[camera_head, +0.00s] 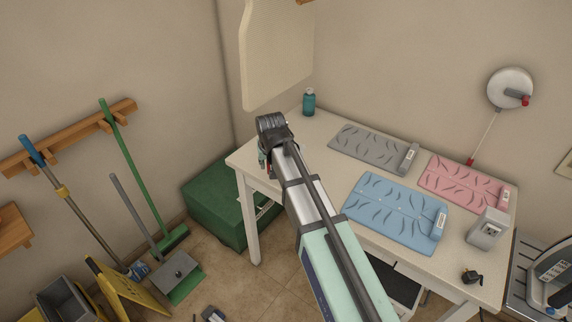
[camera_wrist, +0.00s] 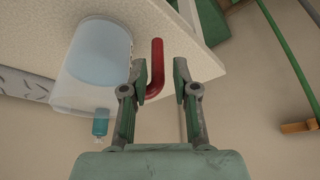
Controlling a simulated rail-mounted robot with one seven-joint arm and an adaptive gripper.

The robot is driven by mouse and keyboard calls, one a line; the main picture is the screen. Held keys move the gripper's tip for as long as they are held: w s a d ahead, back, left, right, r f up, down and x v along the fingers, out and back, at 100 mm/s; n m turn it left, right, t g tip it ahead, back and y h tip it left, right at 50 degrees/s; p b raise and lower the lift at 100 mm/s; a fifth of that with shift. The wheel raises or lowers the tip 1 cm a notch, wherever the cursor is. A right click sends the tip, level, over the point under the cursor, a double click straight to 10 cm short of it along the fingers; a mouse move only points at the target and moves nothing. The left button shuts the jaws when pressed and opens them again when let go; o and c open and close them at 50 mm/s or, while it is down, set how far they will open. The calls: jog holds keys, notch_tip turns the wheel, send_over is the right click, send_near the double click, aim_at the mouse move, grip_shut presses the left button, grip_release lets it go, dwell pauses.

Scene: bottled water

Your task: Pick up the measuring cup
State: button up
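The measuring cup (camera_wrist: 97,55) is clear, with pale blue in it and a red handle (camera_wrist: 156,65). In the wrist view it stands at the table's edge, left of my gripper (camera_wrist: 162,72). My gripper is open. The handle's end reaches between the two fingers, close to the left one. I cannot tell if they touch. In the head view my wrist hides the cup, and only a small red bit (camera_head: 269,168) shows beside the gripper.
A teal bottle (camera_head: 309,102) stands at the table's back corner. Grey (camera_head: 366,146), blue (camera_head: 395,212) and pink (camera_head: 462,184) mats lie on the white table (camera_head: 325,124). A grey device (camera_head: 487,232) stands at the right. A green box (camera_head: 222,200) is on the floor to the left.

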aim_at(269, 166)
jog(key=shift+p+x, duration=1.05)
jog(key=shift+x, duration=1.75)
jog(key=shift+d, duration=0.15)
grip_shut()
